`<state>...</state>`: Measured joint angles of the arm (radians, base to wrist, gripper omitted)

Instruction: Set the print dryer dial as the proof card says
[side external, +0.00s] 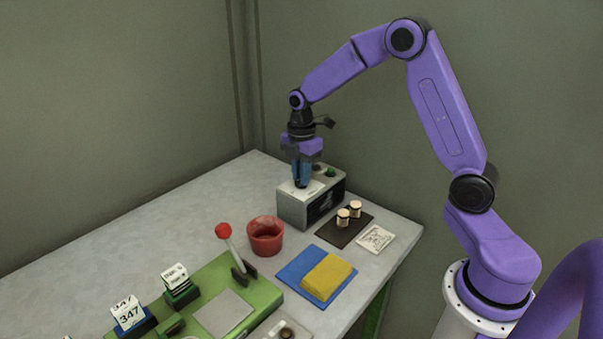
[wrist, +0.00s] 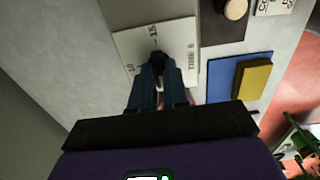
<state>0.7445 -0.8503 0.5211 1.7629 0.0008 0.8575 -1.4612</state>
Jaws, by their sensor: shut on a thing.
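The print dryer is a grey box (side external: 293,208) with a dark front panel, near the table's back corner. My gripper (side external: 301,184) points down onto its top. In the wrist view the blue fingers of my gripper (wrist: 158,76) are shut on the black dial (wrist: 157,57). A white scale plate (wrist: 128,45) around the dial shows 10, 15 and the word TIME; the fingers cover part of it. Where the dial points is not clear. A white card (side external: 175,275) with small print stands in a green holder; I cannot read it or tell whether it is the proof card.
A 347 card (side external: 128,312) stands in a blue holder by a green press (side external: 255,301) with a red-knobbed lever (side external: 224,231). A red pot (side external: 265,236), corks (side external: 343,217) on a dark mat, a white tile (side external: 376,239) and a yellow block (side external: 327,276) surround the dryer's front.

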